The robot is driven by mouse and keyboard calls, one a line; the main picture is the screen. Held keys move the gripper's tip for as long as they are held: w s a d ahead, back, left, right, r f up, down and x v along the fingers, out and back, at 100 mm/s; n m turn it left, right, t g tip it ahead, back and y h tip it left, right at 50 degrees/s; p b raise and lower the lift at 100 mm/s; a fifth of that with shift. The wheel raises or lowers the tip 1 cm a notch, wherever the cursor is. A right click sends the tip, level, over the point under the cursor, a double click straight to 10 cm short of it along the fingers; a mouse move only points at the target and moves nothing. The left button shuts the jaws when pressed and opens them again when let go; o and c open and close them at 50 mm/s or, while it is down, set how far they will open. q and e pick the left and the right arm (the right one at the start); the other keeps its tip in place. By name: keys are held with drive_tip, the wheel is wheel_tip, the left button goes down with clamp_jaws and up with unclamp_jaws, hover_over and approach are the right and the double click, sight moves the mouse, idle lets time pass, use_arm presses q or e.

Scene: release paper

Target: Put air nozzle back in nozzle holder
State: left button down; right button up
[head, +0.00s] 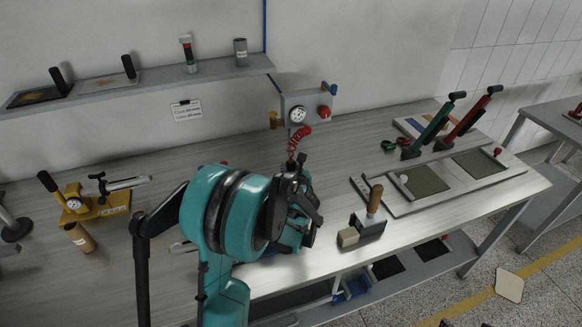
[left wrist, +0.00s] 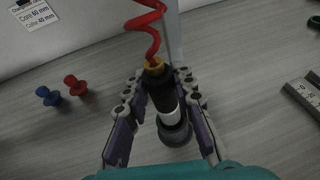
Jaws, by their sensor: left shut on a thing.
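The air nozzle (left wrist: 162,92) is black with a white band and a brass-coloured fitting at its top, joined to a red coiled hose (left wrist: 143,22). My left gripper (left wrist: 158,105) is shut on it, with one finger on each side. In the head view my left gripper (head: 298,198) is above the bench below the gauge unit, and the red hose (head: 297,138) runs up from it. A grey round part (left wrist: 176,132) shows at the nozzle's lower end; I cannot tell whether it is the nozzle holder. My right gripper is not in view.
The gauge unit (head: 306,106) is on the wall side behind the gripper. A wooden-handled block (head: 366,222) and a frame with green- and red-handled tools (head: 430,178) stand to the right. A yellow-based device (head: 92,203) stands at left. Blue and red pegs (left wrist: 62,91) are left of the nozzle.

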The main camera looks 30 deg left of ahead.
use_arm(q)
drive_tip(key=shift+f+b, duration=2.05)
drive_tip(key=shift+f, duration=0.2)
drive_tip(key=c, duration=1.2)
unclamp_jaws()
drive_tip(key=shift+r, duration=0.1)
drive_tip(key=v, duration=1.2)
